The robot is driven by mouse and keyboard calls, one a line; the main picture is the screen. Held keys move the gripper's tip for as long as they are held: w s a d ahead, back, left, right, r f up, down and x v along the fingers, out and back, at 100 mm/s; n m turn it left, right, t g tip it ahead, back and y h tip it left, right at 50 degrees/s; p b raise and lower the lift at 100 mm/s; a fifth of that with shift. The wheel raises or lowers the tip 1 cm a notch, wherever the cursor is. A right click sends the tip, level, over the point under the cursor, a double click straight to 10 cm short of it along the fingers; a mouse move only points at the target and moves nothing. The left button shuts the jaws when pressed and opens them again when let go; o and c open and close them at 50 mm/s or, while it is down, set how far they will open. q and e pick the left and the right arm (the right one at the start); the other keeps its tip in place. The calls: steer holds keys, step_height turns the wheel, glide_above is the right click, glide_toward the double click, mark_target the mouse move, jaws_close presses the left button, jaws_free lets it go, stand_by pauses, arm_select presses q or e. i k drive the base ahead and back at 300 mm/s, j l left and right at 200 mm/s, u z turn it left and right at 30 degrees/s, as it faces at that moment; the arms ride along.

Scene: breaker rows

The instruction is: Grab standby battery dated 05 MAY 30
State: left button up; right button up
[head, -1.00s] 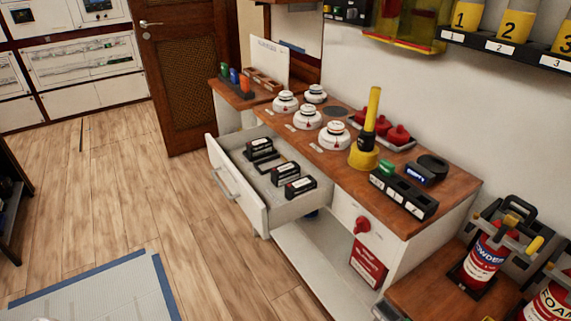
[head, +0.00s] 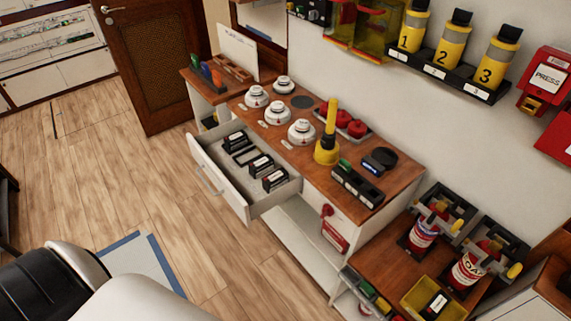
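Black batteries with white labels stand in the open white drawer (head: 218,179): one at the back (head: 235,140), one in the middle (head: 260,164) and one at the front (head: 274,179). Their dates are too small to read, so I cannot tell which is 05 MAY 30. A similar black block with a white label (head: 437,304) lies in a yellow tray (head: 417,293) at the lower right. Neither gripper is in view; only a black and white part of my arm shows at the lower left.
The wooden counter (head: 313,168) above the drawer holds white detectors (head: 302,131), a yellow plunger-like tool (head: 327,140) and a black slotted holder (head: 357,187). Extinguishers (head: 467,270) stand on the right bench. Floor left of the drawer is clear.

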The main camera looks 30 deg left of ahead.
mark_target(258, 168)
steer(key=j+z, duration=0.5)
steer(key=k+j+z, duration=0.2)
steer(key=j+z, duration=0.25)
steer(key=j, duration=0.1)
